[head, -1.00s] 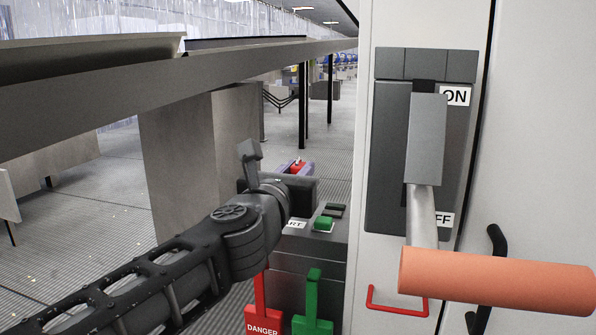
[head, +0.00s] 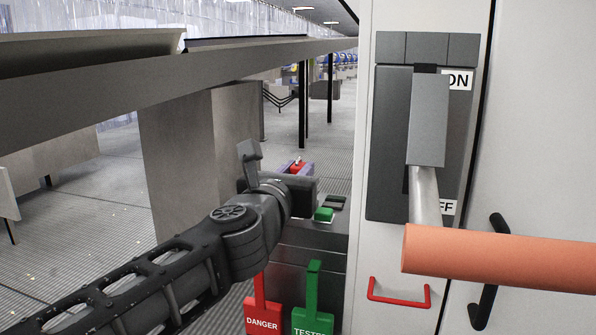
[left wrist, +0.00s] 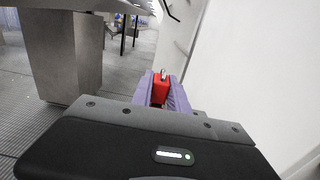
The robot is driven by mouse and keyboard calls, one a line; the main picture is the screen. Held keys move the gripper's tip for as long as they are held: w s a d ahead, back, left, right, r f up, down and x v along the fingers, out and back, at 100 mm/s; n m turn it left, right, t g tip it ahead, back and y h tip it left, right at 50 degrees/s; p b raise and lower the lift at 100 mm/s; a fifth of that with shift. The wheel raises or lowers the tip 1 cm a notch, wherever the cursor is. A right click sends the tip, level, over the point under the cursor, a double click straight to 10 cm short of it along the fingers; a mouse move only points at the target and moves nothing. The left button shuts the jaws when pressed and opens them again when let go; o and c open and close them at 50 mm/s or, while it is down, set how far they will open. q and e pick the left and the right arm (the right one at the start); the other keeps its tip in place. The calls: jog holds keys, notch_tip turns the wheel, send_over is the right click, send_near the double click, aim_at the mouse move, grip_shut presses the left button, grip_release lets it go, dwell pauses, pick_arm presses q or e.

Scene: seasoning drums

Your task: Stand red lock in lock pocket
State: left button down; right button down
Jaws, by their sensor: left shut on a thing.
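The red lock (head: 297,167) is between the purple-padded fingers of my left gripper (head: 299,164), beyond the dark wrist in the head view. In the left wrist view the red lock (left wrist: 160,88) sits upright between the purple fingers (left wrist: 161,92), with its metal shackle upward. My left gripper is shut on it and holds it in the air, left of the white cabinet. Its lower part is hidden by the gripper body. I cannot make out the lock pocket for certain. My right gripper is not in view.
A switch (head: 385,150) with an orange-handled lever (head: 500,258) juts from the cabinet (head: 390,258). A red bracket (head: 399,303) is below it. A box with a green button (head: 324,214) and red (head: 262,318) and green (head: 313,318) tags stand close by the wrist.

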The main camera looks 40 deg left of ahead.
pick_arm(q)
jog(key=shift+f+b, duration=0.4)
jog(key=shift+f, duration=0.1)
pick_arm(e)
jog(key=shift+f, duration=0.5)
pick_arm(q)
jog(key=c, duration=1.2)
grip_release()
jog(key=shift+f, duration=0.1)
jog(key=shift+s, duration=0.15)
jog(key=p+v, duration=0.1)
jog(key=v, duration=0.1)
jog(key=p+v, duration=0.1)
jog(key=v, duration=0.1)
jog(key=p+v, duration=0.1)
jog(key=v, duration=0.1)
jog(key=shift+s+d+r, duration=0.2)
jog(key=shift+s+r, duration=0.1)
jog(key=shift+s+d+f, duration=0.15)
jog(key=shift+s, duration=0.25)
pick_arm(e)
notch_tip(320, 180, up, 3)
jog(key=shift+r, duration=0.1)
